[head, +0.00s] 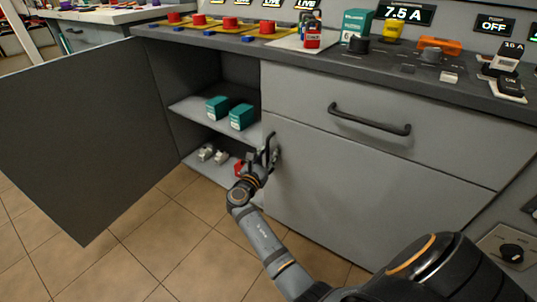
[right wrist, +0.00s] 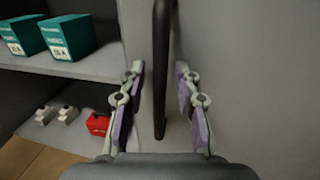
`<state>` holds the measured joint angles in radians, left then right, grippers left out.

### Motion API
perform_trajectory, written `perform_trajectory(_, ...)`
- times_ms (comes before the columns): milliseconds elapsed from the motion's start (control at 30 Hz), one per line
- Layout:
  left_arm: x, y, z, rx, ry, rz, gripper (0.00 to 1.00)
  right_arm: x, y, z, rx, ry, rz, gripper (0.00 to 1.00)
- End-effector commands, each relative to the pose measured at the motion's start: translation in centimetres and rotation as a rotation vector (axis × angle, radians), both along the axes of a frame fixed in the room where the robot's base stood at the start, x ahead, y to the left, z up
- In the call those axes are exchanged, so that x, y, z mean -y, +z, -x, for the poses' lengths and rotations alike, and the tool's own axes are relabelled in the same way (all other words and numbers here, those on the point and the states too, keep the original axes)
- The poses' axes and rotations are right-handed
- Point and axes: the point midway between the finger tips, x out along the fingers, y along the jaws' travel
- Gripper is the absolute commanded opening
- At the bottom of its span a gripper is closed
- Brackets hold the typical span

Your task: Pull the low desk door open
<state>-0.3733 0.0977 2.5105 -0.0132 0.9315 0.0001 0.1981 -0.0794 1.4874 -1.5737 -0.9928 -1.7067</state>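The low desk door (head: 345,190) is a flat grey panel under the drawer and looks closed. Its black upright handle (right wrist: 160,60) is near the door's left edge. My right gripper (head: 268,152) is at this handle. In the right wrist view, its two fingers (right wrist: 160,75) are open, one on each side of the handle bar, with a visible gap to each side. Part of the handle is hidden behind the gripper in the head view. My left gripper is not in view.
Another door (head: 85,125) stands wide open at the left. The open shelves hold teal boxes (head: 242,117), small grey-white items (head: 206,152) and a red item (right wrist: 97,124). A drawer (head: 400,110) with a black horizontal handle (head: 368,124) is above. Devices crowd the desktop (head: 340,62).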

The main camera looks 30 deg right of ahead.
Motion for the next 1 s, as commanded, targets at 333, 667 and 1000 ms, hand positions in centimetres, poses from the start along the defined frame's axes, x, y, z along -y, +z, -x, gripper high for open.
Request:
perform_trajectory(333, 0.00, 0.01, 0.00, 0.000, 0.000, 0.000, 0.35, 0.03, -0.01, 0.01, 0.000, 0.000, 0.000, 0.00)
perform_trajectory(667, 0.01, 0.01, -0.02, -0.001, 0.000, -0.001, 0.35, 0.04, -0.03, 0.02, 0.000, -0.001, 0.000, 0.00)
perform_trajectory(1000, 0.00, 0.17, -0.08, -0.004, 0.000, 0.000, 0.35, 0.12, 0.00, 0.18, -0.001, -0.001, 0.001, 0.00)
